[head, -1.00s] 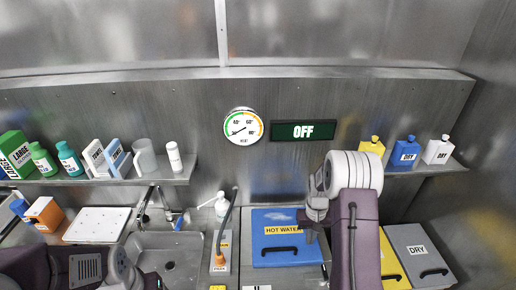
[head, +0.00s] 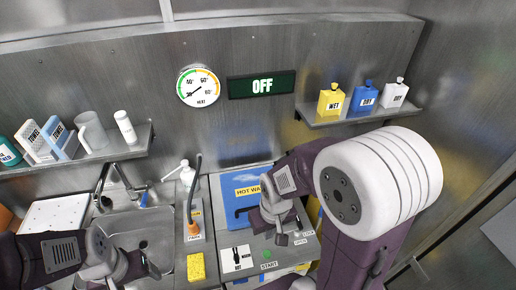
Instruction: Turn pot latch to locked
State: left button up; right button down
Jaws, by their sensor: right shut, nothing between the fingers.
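The pot's blue lid (head: 231,212), with a yellow HOT WATER label, sits in the counter at the middle of the head view; my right arm partly covers it. Small lettering, too small to read surely, marks a grey panel (head: 304,241) in front of the lid's right side. I cannot make out the latch or its position clearly there. My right gripper (head: 282,239) points down over this panel, shut and empty; contact with anything cannot be told. My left gripper (head: 150,268) hangs over the sink's front edge; its jaws are unclear.
A switch plate (head: 236,259) and a green START button (head: 267,253) lie left of the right gripper. A yellow sponge (head: 196,267) lies beside the sink (head: 155,225). A hose (head: 192,190) stands behind it.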

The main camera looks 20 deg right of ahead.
aim_at(298, 226)
jog(key=k+z, duration=0.1)
jog(key=z, duration=1.2)
jog(key=i+j+u, duration=0.1)
jog(key=u, duration=0.2)
